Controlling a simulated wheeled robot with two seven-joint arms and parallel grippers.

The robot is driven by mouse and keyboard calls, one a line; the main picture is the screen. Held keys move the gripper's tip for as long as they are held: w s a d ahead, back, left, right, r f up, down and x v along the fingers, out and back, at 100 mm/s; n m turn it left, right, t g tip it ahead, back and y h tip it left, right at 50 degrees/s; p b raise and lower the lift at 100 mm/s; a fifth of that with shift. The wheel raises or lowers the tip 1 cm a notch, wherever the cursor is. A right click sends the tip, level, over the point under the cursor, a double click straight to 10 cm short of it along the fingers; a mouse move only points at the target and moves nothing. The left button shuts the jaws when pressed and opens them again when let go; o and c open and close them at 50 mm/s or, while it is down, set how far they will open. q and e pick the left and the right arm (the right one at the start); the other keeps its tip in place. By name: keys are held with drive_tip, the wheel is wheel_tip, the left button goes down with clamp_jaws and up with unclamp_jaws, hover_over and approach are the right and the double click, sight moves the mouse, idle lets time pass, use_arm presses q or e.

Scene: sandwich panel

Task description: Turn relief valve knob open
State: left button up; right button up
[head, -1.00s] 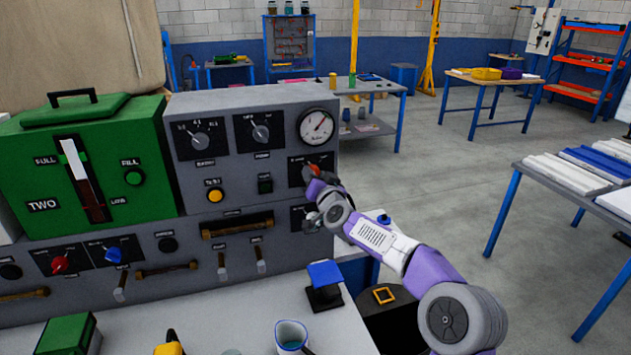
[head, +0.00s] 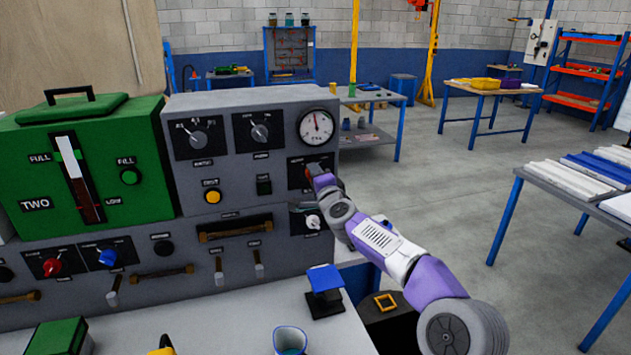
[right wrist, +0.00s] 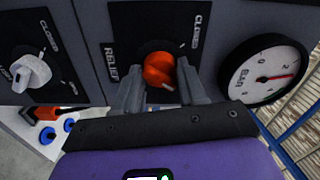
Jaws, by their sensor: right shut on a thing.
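The relief valve knob (right wrist: 158,70) is orange-red and sits on a black plate lettered RELIEF and CLOSED in the right wrist view. My right gripper (right wrist: 160,82) has one finger on each side of the knob and is shut on it. The knob's pointer line lies toward the lower right of that picture, away from the CLOSED lettering. In the head view my right gripper (head: 318,174) is at the right end of the grey panel (head: 240,178) and mostly hides the knob. My left gripper is not in view.
A round gauge (head: 316,127) sits above the knob, its needle about upright in the head view. A white knob (head: 312,221) is just below my wrist. A blue-topped stand (head: 325,278) and a cup (head: 290,340) are on the bench.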

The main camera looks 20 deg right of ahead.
drive_tip(key=shift+m, duration=1)
drive_tip(key=o, duration=1.1)
drive_tip(key=shift+c, duration=0.2)
drive_tip(key=s+b, duration=0.2)
drive_tip(key=s, duration=0.5)
drive_tip(key=shift+s, duration=0.3)
drive_tip(key=shift+d, duration=0.1)
